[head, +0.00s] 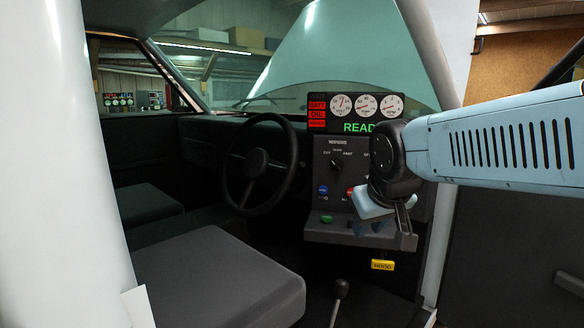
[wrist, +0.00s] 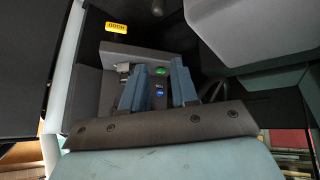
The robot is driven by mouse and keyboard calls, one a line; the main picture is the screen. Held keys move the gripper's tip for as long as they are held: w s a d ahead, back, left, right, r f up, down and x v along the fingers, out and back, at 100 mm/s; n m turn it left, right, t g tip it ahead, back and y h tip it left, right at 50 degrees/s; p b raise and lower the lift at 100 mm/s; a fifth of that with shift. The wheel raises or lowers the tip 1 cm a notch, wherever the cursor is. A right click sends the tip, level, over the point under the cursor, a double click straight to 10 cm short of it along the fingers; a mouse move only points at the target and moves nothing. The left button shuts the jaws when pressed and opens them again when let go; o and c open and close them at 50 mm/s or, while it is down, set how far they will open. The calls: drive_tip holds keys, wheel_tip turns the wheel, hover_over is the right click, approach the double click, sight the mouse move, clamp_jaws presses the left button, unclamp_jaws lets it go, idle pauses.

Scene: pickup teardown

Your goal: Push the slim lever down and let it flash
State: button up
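The dark control panel (head: 322,160) stands right of the steering wheel, with a ledge (head: 335,235) along its bottom. A slim grey upright piece (head: 404,217), perhaps the slim lever, shows at the ledge's right end beside my gripper. A pale piece (wrist: 124,69) shows there in the wrist view, partly hidden by a finger. I cannot tell its position.
The panel carries a green button (head: 327,219), a blue button (head: 323,191), a red button (head: 350,192) and a dark rotary knob. A display (head: 356,112) above shows gauges, red labels and green "READ". A yellow HOOD tag (head: 382,265), floor stick (head: 341,289), steering wheel (head: 232,168) and seat (head: 215,280) surround it.

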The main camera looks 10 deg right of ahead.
drive_tip(key=w+d+r+n+t+h, duration=0.1)
drive_tip(key=w+d+r+n+t, duration=0.15)
drive_tip(key=w, duration=0.65)
drive_tip(key=w+d+r+n+t, duration=0.2)
drive_tip(key=w+d+r+t, duration=0.1)
drive_tip(key=w, duration=0.6)
drive_tip(key=n+t+y, duration=0.2)
drive_tip(key=n+y, duration=0.6)
drive_tip(key=n, duration=0.3)
approach(299, 166)
drive_tip(key=shift+g, duration=0.25)
drive_tip(key=x, duration=0.8)
drive_tip(key=d+x, duration=0.1)
drive_tip(key=x, duration=0.2)
drive_tip(key=shift+w+a, duration=0.15)
drive_tip(key=shift+w, duration=0.45)
clamp_jaws()
